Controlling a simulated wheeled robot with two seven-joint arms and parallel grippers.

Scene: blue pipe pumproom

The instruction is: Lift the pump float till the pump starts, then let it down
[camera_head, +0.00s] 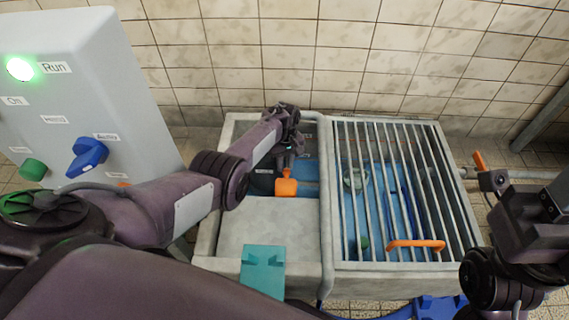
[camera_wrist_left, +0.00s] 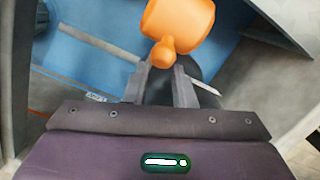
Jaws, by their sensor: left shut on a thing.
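The orange pump float (camera_head: 286,187) is in the open left part of the sump, above blue water. My left gripper (camera_head: 288,164) reaches down over it and is shut on it. In the left wrist view the fingers (camera_wrist_left: 161,72) close on the small round knob of the float (camera_wrist_left: 180,18). The float's wide body extends beyond the fingertips. The green lamp (camera_head: 19,69) beside the "Run" label is lit on the grey control box (camera_head: 85,45). My right gripper (camera_head: 525,215) is at the right edge; its fingers cannot be made out.
A barred grate (camera_head: 398,135) with an orange handle (camera_head: 416,244) covers the right part of the sump. The box carries a blue knob (camera_head: 88,157) and a green button (camera_head: 33,169). A pipe with an orange lever (camera_head: 480,161) is at right. A tiled wall stands behind.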

